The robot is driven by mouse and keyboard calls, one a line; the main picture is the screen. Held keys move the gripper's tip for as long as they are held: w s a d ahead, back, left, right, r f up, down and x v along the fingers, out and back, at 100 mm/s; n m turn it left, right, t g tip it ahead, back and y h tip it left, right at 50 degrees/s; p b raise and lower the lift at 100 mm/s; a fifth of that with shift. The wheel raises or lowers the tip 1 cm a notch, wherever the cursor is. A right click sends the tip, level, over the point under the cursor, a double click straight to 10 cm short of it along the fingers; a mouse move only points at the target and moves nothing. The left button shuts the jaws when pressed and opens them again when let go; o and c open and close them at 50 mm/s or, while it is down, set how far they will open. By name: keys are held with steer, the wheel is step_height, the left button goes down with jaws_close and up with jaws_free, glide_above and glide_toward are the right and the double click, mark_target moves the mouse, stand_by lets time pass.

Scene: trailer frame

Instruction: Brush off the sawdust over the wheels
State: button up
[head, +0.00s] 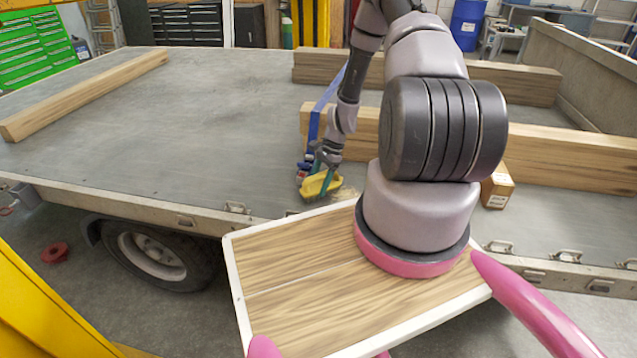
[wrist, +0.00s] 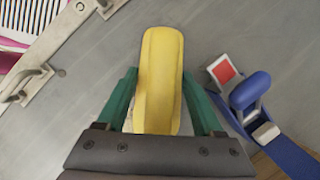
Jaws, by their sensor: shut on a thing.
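My gripper (head: 322,170) is shut on a yellow brush (head: 320,185) just above or on the trailer bed (head: 200,110), near its side edge; I cannot tell whether the brush touches the bed. In the wrist view the green fingers of my gripper (wrist: 163,105) stand on both sides of the yellow brush (wrist: 160,75); its bristles are hidden. A small pale tan patch, which looks like sawdust (head: 345,194), shows beside the brush on the bed. A trailer wheel (head: 155,252) sits below the bed edge at the left. Other wheels are hidden.
A blue strap (head: 322,105) with a red and blue buckle (wrist: 248,92) lies close to the brush. Wooden beams (head: 555,155) and a small cardboard box (head: 497,187) lie to the right. Metal latches (head: 237,208) line the bed edge. The bed's left middle is clear.

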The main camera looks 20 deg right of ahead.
steer(key=shift+f, duration=0.4)
